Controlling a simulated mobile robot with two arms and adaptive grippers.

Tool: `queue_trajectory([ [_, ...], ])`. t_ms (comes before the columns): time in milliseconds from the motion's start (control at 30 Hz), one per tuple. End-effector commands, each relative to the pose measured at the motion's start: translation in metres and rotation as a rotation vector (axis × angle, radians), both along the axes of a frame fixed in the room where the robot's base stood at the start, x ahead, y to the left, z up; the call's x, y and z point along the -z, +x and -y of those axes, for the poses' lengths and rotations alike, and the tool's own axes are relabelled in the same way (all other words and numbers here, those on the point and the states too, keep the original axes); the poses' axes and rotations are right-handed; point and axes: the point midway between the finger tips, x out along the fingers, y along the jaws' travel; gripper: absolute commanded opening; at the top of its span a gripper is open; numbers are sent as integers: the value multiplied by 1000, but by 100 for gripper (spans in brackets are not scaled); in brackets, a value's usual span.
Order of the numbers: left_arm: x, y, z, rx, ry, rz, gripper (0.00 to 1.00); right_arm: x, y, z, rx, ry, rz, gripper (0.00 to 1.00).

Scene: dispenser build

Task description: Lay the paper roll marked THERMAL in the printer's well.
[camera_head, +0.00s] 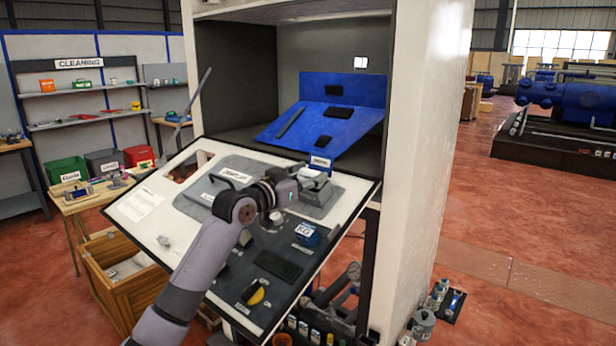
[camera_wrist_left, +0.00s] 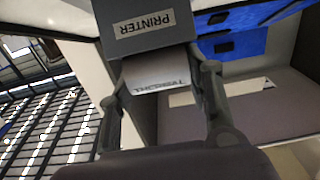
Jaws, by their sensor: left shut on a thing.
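The white paper roll marked THERMAL (camera_wrist_left: 158,75) is between the two fingers of my left gripper (camera_wrist_left: 160,82) in the left wrist view. The gripper is shut on it. The grey printer (camera_wrist_left: 143,28), with its PRINTER label upside down, is directly beyond the roll and hides part of it. I cannot tell whether the roll touches the well. In the head view my left gripper (camera_head: 302,184) is over the upper right of the tilted panel, at the grey printer (camera_head: 323,204), and largely hides the roll. My right gripper is not in view.
The tilted panel (camera_head: 150,205) carries a dark lower plate, a blue-white block (camera_head: 307,234) and a yellow-black part (camera_head: 257,297). A blue angled board (camera_head: 350,125) stands in the cabinet behind. An open wooden crate (camera_head: 125,290) is at the lower left.

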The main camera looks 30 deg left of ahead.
Motion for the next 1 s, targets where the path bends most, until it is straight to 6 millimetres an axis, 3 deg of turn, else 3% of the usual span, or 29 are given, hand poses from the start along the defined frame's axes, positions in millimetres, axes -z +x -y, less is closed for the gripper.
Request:
queue_trajectory([
  [333, 9, 1, 1, 2, -3, -15, 18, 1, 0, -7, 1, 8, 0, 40],
  [367, 9, 1, 1, 2, -3, -16, 48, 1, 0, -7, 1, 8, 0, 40],
  [400, 10, 1, 1, 3, -3, -17, 51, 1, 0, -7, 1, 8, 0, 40],
  [700, 12, 1, 1, 1, -3, -20, 69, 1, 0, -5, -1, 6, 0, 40],
  [1000, 12, 1, 0, -1, -3, -23, 69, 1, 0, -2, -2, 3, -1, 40],
])
